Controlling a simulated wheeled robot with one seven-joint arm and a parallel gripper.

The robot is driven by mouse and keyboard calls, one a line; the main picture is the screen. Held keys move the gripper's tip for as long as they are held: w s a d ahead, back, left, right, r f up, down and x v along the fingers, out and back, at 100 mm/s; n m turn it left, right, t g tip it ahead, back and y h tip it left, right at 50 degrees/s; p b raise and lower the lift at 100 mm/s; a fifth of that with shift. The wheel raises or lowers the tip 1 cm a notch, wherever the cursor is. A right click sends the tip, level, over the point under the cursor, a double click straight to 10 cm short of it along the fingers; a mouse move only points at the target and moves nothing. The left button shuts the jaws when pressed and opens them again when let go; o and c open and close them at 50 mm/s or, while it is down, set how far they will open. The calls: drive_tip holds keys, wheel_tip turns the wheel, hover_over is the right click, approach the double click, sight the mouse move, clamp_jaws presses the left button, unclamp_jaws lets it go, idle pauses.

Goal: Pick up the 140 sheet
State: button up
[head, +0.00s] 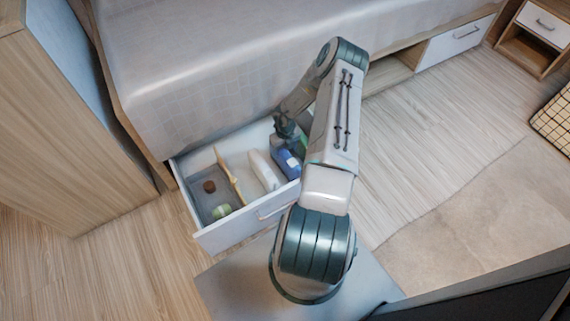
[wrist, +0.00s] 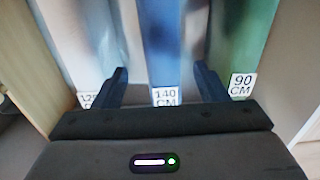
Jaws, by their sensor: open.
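The 140 sheet is a blue upright bundle (wrist: 162,40) with a white "140 CM" label at its near end, in the middle of the wrist view. It also shows as a blue shape in the open drawer in the head view (head: 289,164), partly covered by my arm. My gripper (wrist: 163,78) is open, with one dark finger on each side of the blue sheet. I cannot tell whether the fingers touch it. A pale sheet (wrist: 85,45) with a partly hidden label is to its left. A green sheet (wrist: 243,40) labelled "90 CM" is to its right.
The drawer (head: 237,232) stands pulled out from under the bed (head: 210,60). Left of a wooden divider (head: 229,177) lie a brown round item (head: 209,186) and a green item (head: 221,211). A wooden cabinet (head: 70,140) stands at left.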

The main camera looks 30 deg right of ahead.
sight(285, 153)
drive_tip(key=f+b, duration=0.1)
drive_tip(key=f, duration=0.2)
drive_tip(key=f+b, duration=0.2)
drive_tip(key=f, duration=0.1)
drive_tip(key=shift+w+d+f, duration=0.15)
drive_tip(key=shift+d+f, duration=0.05)
drive_tip(key=shift+r, duration=0.1)
drive_tip(key=c, duration=1.3)
drive_tip(key=shift+r, duration=0.1)
